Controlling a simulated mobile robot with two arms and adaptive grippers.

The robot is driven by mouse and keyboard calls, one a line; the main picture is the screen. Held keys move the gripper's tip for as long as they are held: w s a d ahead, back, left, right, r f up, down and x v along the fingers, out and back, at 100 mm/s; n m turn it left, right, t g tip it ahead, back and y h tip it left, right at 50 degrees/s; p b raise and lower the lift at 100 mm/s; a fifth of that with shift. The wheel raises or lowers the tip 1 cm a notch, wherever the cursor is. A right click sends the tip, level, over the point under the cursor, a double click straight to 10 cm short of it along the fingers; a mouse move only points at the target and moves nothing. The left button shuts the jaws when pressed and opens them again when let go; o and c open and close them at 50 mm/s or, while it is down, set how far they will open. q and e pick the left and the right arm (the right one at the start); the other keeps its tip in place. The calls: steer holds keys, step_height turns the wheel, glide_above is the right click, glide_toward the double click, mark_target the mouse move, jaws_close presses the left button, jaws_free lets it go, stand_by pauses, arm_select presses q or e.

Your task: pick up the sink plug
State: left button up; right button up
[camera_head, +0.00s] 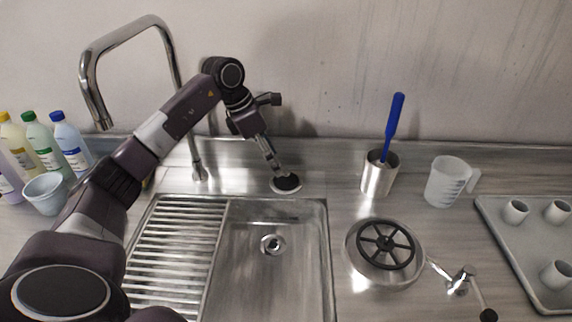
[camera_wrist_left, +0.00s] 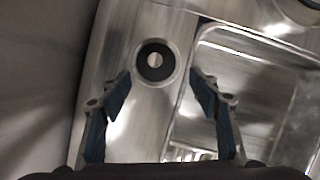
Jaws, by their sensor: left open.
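The sink plug, a black round disc (camera_head: 286,184) with a pale centre, sits on a light round base on the steel ledge behind the sink. It also shows in the left wrist view (camera_wrist_left: 144,65), just beyond the fingertips. My left gripper (camera_head: 274,164) reaches down from above and behind the sink, close over the plug. In the left wrist view its two blue-padded fingers (camera_wrist_left: 161,84) are spread apart with nothing between them. Whether they touch the plug cannot be told. My right gripper is not in view.
The sink basin (camera_head: 318,250) with a drain (camera_head: 272,244) and ribbed drainer lies in front. A tall faucet (camera_head: 168,50) stands left of the plug. To the right are a steel cup (camera_head: 378,180) with a blue-handled brush, a measuring jug (camera_head: 446,182) and a black spoked wheel (camera_head: 386,262).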

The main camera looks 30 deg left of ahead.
mark_target(286, 176)
arm_select(q)
steer(key=shift+w+a+f, duration=0.15)
steer(key=shift+w+f, duration=0.05)
steer(key=shift+w, duration=0.2)
steer(key=shift+p+x, duration=0.4)
steer(key=shift+x, duration=0.75)
steer(key=x, duration=0.2)
steer(key=p+x, duration=0.1)
steer(key=shift+w+d+f, duration=0.25)
steer(key=shift+w+d, duration=0.05)
steer(key=shift+w+f, duration=0.15)
steer(key=shift+f, duration=0.35)
steer(key=c, duration=0.8)
steer(key=shift+c, duration=0.2)
